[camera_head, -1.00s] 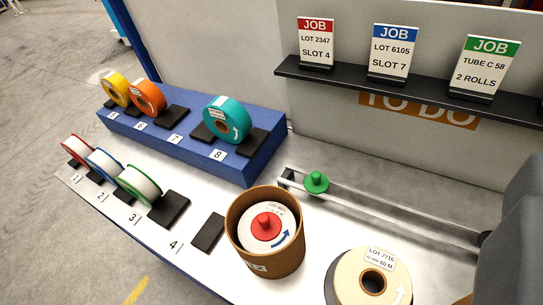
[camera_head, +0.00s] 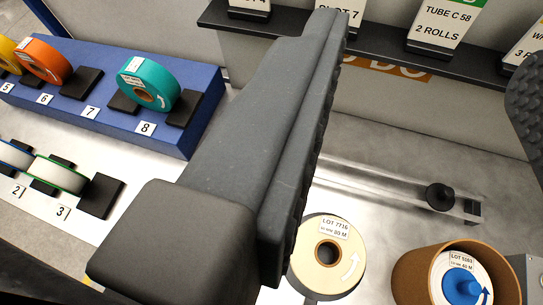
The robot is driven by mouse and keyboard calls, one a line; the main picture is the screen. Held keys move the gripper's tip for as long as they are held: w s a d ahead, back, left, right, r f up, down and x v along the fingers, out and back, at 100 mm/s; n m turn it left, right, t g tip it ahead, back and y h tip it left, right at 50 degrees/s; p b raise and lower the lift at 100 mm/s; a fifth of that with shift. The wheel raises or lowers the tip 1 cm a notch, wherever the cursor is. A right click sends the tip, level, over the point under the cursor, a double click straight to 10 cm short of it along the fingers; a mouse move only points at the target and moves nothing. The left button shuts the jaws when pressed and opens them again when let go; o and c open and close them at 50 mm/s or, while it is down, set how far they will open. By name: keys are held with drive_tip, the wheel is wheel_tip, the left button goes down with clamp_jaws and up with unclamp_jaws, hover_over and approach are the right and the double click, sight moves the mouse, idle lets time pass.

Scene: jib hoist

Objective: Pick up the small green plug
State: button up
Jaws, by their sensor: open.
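The small green plug does not show now; my near gripper finger covers the left part of the rail (camera_head: 375,188) where it stood. My gripper (camera_head: 425,100) is open and empty, with one large grey finger across the middle of the picture and the other at the right edge. Between the fingers, lower down, a black plug (camera_head: 439,197) stands near the right end of the rail.
A cream roll (camera_head: 312,265) marked LOT 7716 lies below the rail. A blue stepped block (camera_head: 165,138) with rolls is left. A black card shelf (camera_head: 400,42) runs along the back wall.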

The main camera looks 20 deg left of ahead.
drive_tip(key=w+a+f+n+g+y+p, duration=0.1)
drive_tip(key=w+a+f+n+g+p, duration=0.25)
drive_tip(key=w+f, duration=0.35)
drive_tip(key=w+a+f+n+g+p, duration=0.25)
drive_tip(key=w+a+f, duration=0.2)
drive_tip(key=w, duration=0.45)
drive_tip(key=w+a+f+n+g+p, duration=0.1)
drive_tip(key=a+f+n+g+p, duration=0.1)
drive_tip(key=f, duration=0.7)
drive_tip(key=w+a+f+n+g+p, duration=0.1)
drive_tip(key=a+f+n+g, duration=0.2)
drive_tip(key=f, duration=0.6)
drive_tip(key=w+a+f+n+g+h+p, duration=0.1)
drive_tip(key=w+a+f+n+g+p, duration=0.1)
drive_tip(key=f, duration=0.7)
drive_tip(key=shift+w+a+f+n+g+p, duration=0.1)
drive_tip(key=shift+a+f+n+g+p, duration=0.15)
drive_tip(key=shift+n+g, duration=0.55)
drive_tip(key=shift+s+d+f, duration=0.1)
drive_tip(key=shift+f, duration=1.25)
drive_tip(key=shift+s+d+f, duration=0.1)
drive_tip(key=shift+f, duration=1.2)
clamp_jaws()
